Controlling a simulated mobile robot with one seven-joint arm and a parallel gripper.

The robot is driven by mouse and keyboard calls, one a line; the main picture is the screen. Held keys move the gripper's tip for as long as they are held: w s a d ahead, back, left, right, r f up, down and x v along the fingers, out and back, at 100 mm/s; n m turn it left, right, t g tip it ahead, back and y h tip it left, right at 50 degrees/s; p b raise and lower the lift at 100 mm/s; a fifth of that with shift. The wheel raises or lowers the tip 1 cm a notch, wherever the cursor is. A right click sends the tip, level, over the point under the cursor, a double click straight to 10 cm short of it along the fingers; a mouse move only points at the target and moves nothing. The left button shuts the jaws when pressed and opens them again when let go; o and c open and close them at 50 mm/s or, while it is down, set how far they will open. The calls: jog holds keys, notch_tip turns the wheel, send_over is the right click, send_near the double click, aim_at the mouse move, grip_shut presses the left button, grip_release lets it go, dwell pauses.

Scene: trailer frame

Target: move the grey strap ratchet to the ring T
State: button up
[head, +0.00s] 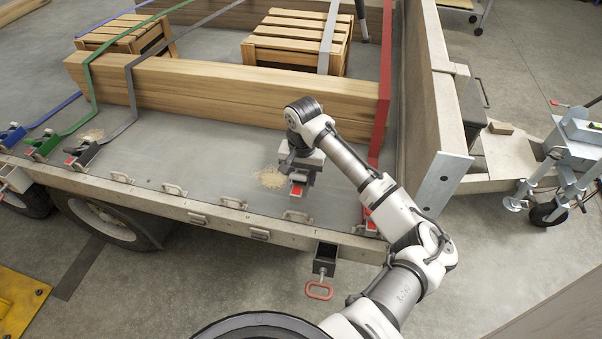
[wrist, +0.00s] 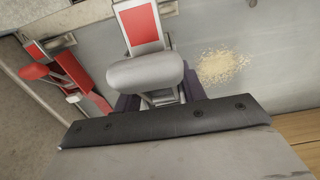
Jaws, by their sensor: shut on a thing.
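My gripper (head: 303,162) is over the trailer bed near its front rail. It is shut on a grey ratchet with a red plate (head: 298,180). In the wrist view the ratchet (wrist: 145,70) shows its rounded grey handle between the dark fingers, with the red and white plate beyond. A light grey strap (head: 328,40) crosses the right crate; its link to the held ratchet is hidden behind the beam and arm. Several rings line the rail, one (head: 297,216) just in front of the held ratchet.
Blue (head: 12,134), green (head: 42,146) and darker grey (head: 82,153) ratchets sit at left. A red strap (head: 383,90) runs down at right to a red ratchet (wrist: 75,75). A wooden beam (head: 230,90) lies behind my gripper. A tall side board (head: 420,100) bounds the right.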

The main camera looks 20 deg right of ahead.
jog(key=shift+f+b, duration=3.25)
jog(key=shift+f, duration=1.25)
jog(key=o, duration=1.3)
